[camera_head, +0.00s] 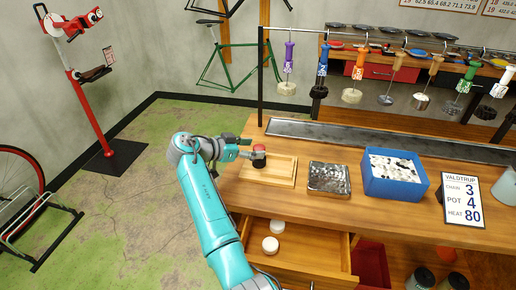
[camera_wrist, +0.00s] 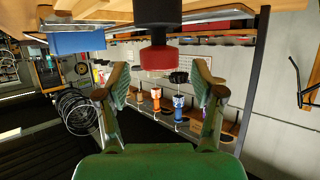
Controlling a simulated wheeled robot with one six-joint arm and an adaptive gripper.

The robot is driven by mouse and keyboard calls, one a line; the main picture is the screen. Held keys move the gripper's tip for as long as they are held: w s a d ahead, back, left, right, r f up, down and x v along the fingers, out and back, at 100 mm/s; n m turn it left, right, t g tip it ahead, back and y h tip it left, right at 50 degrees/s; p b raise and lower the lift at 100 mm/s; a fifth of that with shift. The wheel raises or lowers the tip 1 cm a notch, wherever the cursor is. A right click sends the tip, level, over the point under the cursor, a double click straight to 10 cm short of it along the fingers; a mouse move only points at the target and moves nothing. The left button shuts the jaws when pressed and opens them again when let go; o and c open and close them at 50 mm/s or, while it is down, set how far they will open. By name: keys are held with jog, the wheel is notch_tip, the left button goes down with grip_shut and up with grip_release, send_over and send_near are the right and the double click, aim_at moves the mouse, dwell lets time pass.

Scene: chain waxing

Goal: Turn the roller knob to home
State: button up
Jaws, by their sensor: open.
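A short black cylinder with a red cap (camera_head: 259,151) stands on a wooden board (camera_head: 282,169) at the left end of the bench; it appears to be the roller knob. In the wrist view, which looks upside down, the red cap (camera_wrist: 161,59) hangs from its black body at top centre. My gripper (camera_head: 243,148) is at the left side of the knob, at about its height. In the wrist view my gripper (camera_wrist: 160,82) has its two fingers wide apart, with the knob ahead of the gap and nothing held. Any position mark on the knob is not readable.
A foil-like tray (camera_head: 329,178), a blue bin (camera_head: 394,174) and a sign card (camera_head: 463,199) stand right of the board. A drawer (camera_head: 295,252) below is open with white pucks inside. Several coloured-handled tools hang from a rail (camera_head: 390,48) behind.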

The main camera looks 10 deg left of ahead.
jog(key=v, duration=0.9)
